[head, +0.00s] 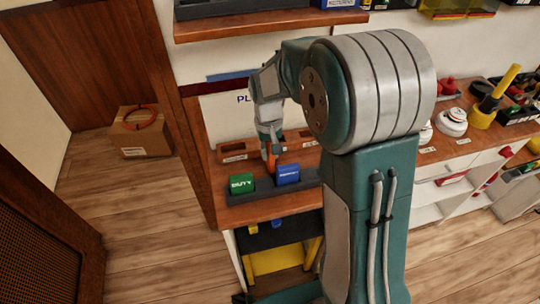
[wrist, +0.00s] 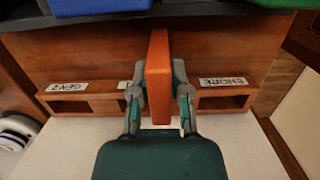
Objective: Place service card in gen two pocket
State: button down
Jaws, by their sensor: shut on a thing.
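My gripper (wrist: 159,82) is shut on an orange service card (wrist: 158,60), held on edge between its fingers. In the head view the card (head: 270,158) shows as a small orange piece below my gripper (head: 268,140). Below the card in the wrist view is a brown wooden pocket rack (wrist: 100,58). The gen two pocket (wrist: 68,106) is at its left, by an upside-down GEN2 label. The card is to the right of that pocket. A SHORE pocket (wrist: 222,102) is at the right. The rack's middle is mostly hidden by the card and fingers.
A dark tray (head: 262,197) holds a green block (head: 241,183) and a blue block (head: 287,174) in front of the rack. A wooden shelf (head: 270,23) overhangs above. Red knobs and a yellow-handled item (head: 494,97) stand on the counter to the right.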

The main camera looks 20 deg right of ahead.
jog(key=shift+f, duration=0.95)
jog(key=c, duration=0.6)
grip_release()
jog(key=shift+f, duration=0.1)
